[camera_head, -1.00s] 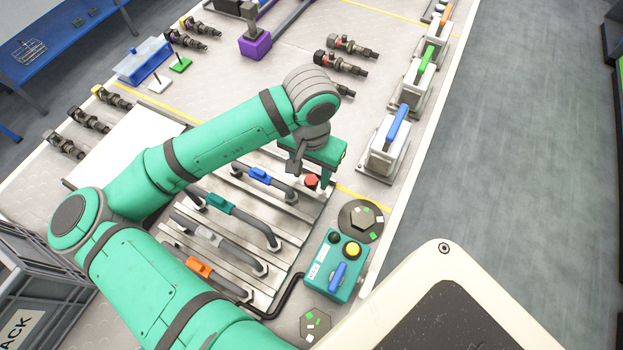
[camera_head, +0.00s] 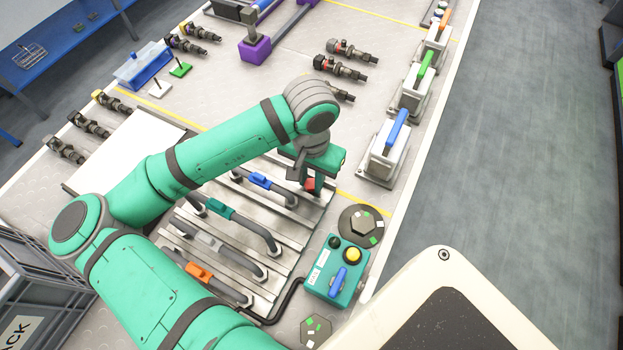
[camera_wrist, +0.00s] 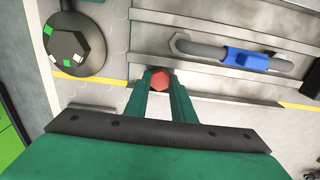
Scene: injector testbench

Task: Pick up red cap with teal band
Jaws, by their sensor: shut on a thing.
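The red cap (camera_head: 310,184) is between the fingers of my gripper (camera_head: 313,188) in the head view. The cap (camera_wrist: 159,80) shows its red, many-sided top between the two teal fingertips in the wrist view. My gripper (camera_wrist: 160,84) is shut on the cap. The teal band is not visible; the fingers hide the cap's sides. I cannot tell whether the cap is clear of the surface below.
Rails with a blue-clipped pipe (camera_wrist: 245,58) lie close beside the gripper. A dark hexagonal piece (camera_head: 361,225) with green and white marks and a teal button box (camera_head: 337,268) stand nearby. White blocks with coloured handles (camera_head: 390,150) line the table's right edge.

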